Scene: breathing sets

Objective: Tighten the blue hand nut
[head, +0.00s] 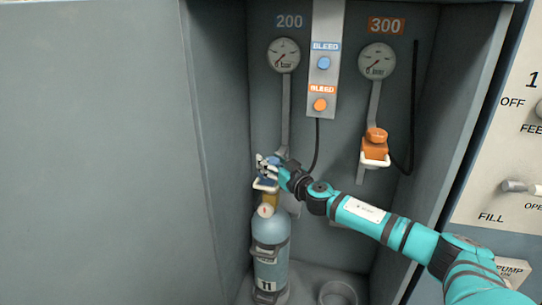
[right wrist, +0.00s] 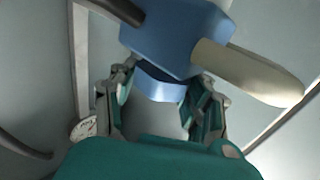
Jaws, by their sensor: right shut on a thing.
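The blue hand nut (right wrist: 160,84) sits under a blue connector block (right wrist: 172,32) in the right wrist view. My right gripper (right wrist: 162,92) has its two fingers on either side of the nut and is shut on it. In the head view my right gripper (head: 266,166) is at the top of the blue-grey cylinder (head: 270,232) marked 11, and its fingers hide most of the nut. My left gripper is not in view.
An orange connector (head: 375,148) hangs on the right under the 300 gauge (head: 377,60). The 200 gauge (head: 284,54) is above my gripper. A bleed panel (head: 325,80) with blue and orange knobs is between them. Alcove walls stand on both sides. An empty ring holder (head: 338,292) is on the floor.

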